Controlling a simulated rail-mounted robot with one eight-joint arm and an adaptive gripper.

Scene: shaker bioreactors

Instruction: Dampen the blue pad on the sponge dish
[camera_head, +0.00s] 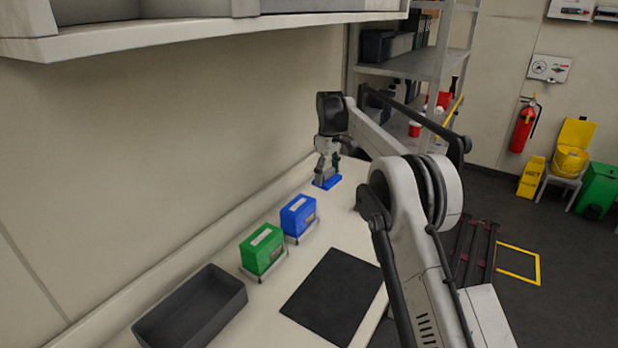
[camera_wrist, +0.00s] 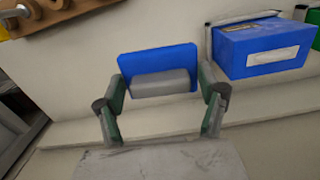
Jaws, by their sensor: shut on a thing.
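My gripper (camera_head: 327,170) points down over the far end of the bench. In the wrist view my gripper (camera_wrist: 164,88) has its two green-grey fingers shut on the grey block of a blue pad (camera_wrist: 158,60). The blue pad (camera_head: 328,183) shows in the head view just under the fingers, close to the bench top. I cannot tell whether it touches the surface below it. I cannot make out the sponge dish in either view.
A blue box (camera_head: 298,216) and a green box (camera_head: 262,250) stand on small holders along the wall. A dark grey tray (camera_head: 166,324) and a black mat (camera_head: 333,296) lie nearer. A brown wooden piece (camera_wrist: 62,16) is at the wrist view's upper left. A shelf (camera_head: 180,35) overhangs the bench.

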